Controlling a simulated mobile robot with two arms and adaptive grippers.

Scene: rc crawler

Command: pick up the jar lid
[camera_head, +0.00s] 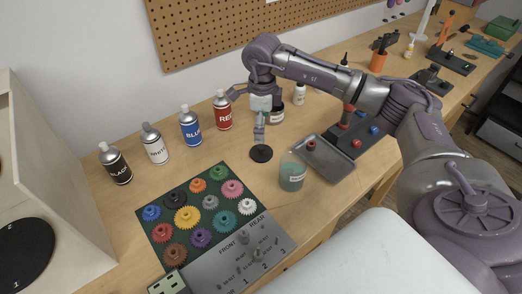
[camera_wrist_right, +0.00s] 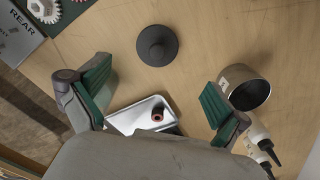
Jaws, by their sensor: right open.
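My right gripper (camera_head: 259,138) points down just above and behind the lid in the head view. In the right wrist view its green-padded fingers (camera_wrist_right: 155,97) are wide apart with nothing between them, and the lid lies beyond the fingertips. My left gripper is not in view.
A gear board (camera_head: 200,215) lies left of the lid. Several spray cans, including a red one (camera_head: 223,110), stand along the back. A metal tray (camera_head: 325,160) holds a small brown part at right. An open tin (camera_wrist_right: 248,88) stands near one finger. Bare table surrounds the lid.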

